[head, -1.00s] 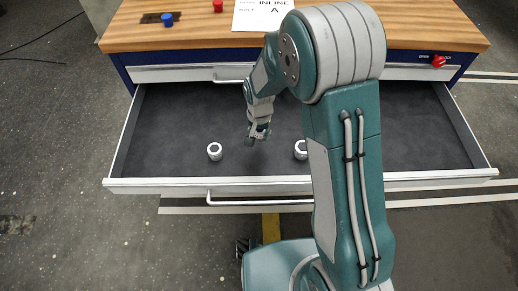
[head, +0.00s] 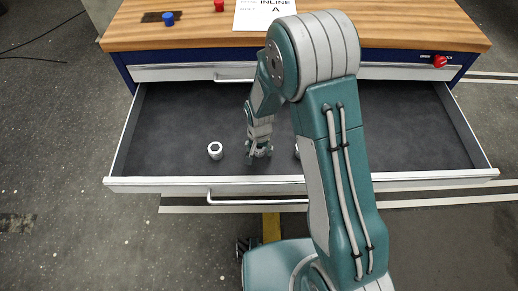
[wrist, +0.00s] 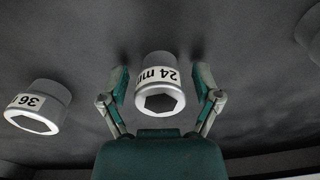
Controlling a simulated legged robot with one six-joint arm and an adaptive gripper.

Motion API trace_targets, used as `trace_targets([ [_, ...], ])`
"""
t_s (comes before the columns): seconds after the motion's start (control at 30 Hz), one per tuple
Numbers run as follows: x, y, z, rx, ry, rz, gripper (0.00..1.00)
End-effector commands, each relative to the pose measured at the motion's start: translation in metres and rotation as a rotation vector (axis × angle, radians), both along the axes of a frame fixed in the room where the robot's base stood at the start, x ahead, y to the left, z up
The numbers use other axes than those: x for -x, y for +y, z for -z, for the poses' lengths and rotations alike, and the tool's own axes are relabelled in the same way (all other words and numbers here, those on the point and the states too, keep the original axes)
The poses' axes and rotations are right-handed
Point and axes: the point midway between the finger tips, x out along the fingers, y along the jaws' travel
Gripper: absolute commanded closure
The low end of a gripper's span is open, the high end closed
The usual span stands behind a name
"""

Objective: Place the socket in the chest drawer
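A silver socket marked 24 mm (wrist: 160,82) is between the two fingers of my gripper (wrist: 161,88) in the wrist view. Dark gaps show between it and both fingers, so the gripper looks open around it. In the head view my gripper (head: 260,153) is low inside the open chest drawer (head: 180,115), and this socket shows only partly between the fingers. It appears to stand on the drawer floor.
A socket marked 36 mm (wrist: 38,106) is to the left in the wrist view. A socket (head: 215,150) stands left of my gripper in the head view; another (head: 297,152) is mostly hidden by my arm. The drawer's front wall (head: 150,185) is close by.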

Motion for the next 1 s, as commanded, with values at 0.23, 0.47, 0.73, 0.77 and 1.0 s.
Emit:
trace_targets([
  [0.23,0.0,0.0,0.0,0.0,0.0,0.0,0.11],
  [0.47,-0.001,0.0,-0.012,-0.001,-0.003,0.0,0.11],
  [0.73,-0.001,0.0,-0.065,-0.002,-0.005,0.0,0.11],
  [0.77,-0.001,0.0,-0.072,-0.001,-0.006,0.0,0.11],
  [1.0,-0.001,0.0,-0.112,0.0,-0.002,0.0,0.11],
])
